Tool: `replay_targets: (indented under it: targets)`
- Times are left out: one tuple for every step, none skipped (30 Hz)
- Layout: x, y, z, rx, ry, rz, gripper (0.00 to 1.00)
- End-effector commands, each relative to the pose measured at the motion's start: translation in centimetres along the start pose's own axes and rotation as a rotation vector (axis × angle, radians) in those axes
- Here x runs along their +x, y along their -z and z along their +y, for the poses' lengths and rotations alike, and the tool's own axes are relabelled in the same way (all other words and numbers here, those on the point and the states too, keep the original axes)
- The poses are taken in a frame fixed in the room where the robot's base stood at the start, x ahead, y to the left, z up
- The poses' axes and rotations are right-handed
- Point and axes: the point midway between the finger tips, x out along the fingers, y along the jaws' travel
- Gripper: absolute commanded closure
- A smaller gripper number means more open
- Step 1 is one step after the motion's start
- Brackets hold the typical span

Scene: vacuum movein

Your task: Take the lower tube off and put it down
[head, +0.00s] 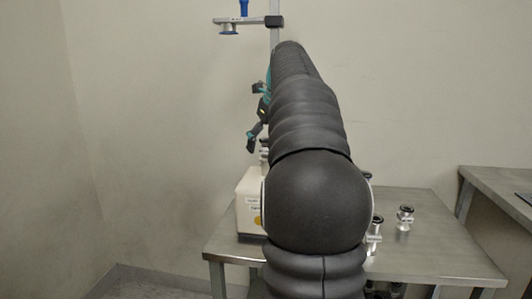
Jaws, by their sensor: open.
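My gripper (255,115), with dark fingers and teal parts, shows at the left side of my arm, above the white box (249,203). Its two fingers are spread apart and I see nothing between them. A small metal fitting (264,150) stands over the box, just below the lower finger and partly hidden by my arm. Above, a bar clamp (245,20) on a stand holds a blue piece (243,7) and a metal flange (229,29). I cannot make out which part is the lower tube. My arm hides much of the middle.
A metal table (435,245) carries the box and several loose metal fittings with black rings, one of them at the right (405,217). The table's right part is mostly clear. Another metal table (505,185) stands at the right edge. A wall is at the left.

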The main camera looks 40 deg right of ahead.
Motion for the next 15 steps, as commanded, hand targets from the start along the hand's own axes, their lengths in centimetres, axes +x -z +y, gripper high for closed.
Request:
replay_targets:
  targets:
    - [0.91,0.16,0.00,0.000,-0.001,0.002,0.19]
    - [1.23,0.16,-0.01,0.001,-0.001,0.002,0.19]
    - [1.52,0.14,-0.02,0.001,0.000,0.001,0.19]
    - [1.64,0.13,-0.02,0.000,0.000,0.001,0.19]
    - [1.70,0.12,-0.01,0.000,0.000,0.000,0.19]
    - [1.71,0.10,-0.02,0.000,0.000,0.000,0.19]
    - [1.69,0.09,-0.02,0.000,0.001,0.000,0.19]
    - [1.67,0.09,-0.03,0.001,0.001,0.000,0.19]
    - [1.67,0.08,-0.03,0.000,0.000,0.000,0.19]
    - [1.66,0.08,-0.03,0.001,0.000,0.000,0.19]
    - [1.66,0.09,-0.03,0.001,0.000,0.000,0.22]
    - [1.66,0.09,-0.03,0.001,0.000,0.000,0.32]
    - [1.66,0.09,-0.03,0.001,0.000,0.000,0.39]
    - [1.66,0.09,-0.03,0.001,0.000,0.000,0.47]
    - [1.66,0.09,-0.03,0.001,0.000,0.000,0.57]
